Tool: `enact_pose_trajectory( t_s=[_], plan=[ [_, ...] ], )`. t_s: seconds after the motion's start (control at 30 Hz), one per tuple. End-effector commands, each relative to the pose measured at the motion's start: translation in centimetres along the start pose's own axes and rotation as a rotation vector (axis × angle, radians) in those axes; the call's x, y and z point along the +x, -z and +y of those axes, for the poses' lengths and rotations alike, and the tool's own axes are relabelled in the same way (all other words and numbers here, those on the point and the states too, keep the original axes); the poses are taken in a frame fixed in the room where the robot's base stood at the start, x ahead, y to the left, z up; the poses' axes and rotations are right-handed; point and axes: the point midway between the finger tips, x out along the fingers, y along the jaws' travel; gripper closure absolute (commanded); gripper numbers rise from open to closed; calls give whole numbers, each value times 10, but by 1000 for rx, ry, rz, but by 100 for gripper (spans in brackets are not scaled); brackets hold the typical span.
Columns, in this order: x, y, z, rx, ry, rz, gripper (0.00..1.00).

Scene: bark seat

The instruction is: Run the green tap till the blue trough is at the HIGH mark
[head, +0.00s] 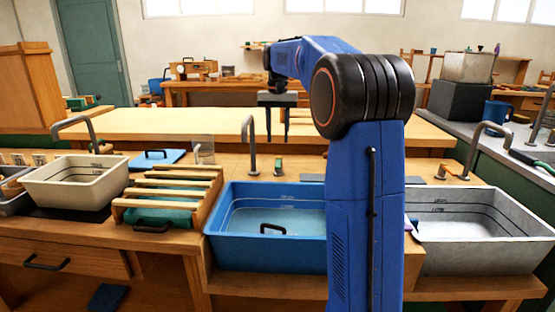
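The blue trough (262,256) sits in the bench in the middle of the head view, its right end hidden behind my arm. Dark level lines run along its inner back wall; their lettering is too small to read. A dark handle (272,229) shows inside. I cannot make out a water surface. A grey curved spout (251,143) stands behind the trough, with no visible stream. A small tap with a green part (278,164) stands just right of it. My gripper (277,138) hangs above and behind this tap, fingers apart and empty, touching nothing.
A slatted wooden rack (170,192) and a cream trough (75,184) stand to the left. A grey trough (485,238) with its own spout (474,143) is at the right. A blue board with a handle (155,158) lies behind the rack. The rear bench top (180,124) is mostly clear.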

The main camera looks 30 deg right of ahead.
Motion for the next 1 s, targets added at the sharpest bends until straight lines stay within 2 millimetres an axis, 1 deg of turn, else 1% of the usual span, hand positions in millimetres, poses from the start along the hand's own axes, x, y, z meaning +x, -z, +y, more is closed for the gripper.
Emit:
enact_pose_trajectory(
  t_s=[0.03, 0.3, 0.5, 0.7, 0.97, 1.0],
  plan=[
    [10, -1, 0, 0, -1, -3, 64],
    [56, -1, 0, 0, -1, -3, 64],
    [81, -1, 0, 0, 0, -2, 64],
    [92, 0, 0, 0, 0, 0, 64],
    [93, 0, 0, 0, 0, 0, 64],
    [93, 0, 0, 0, 0, 0, 69]
  ],
)
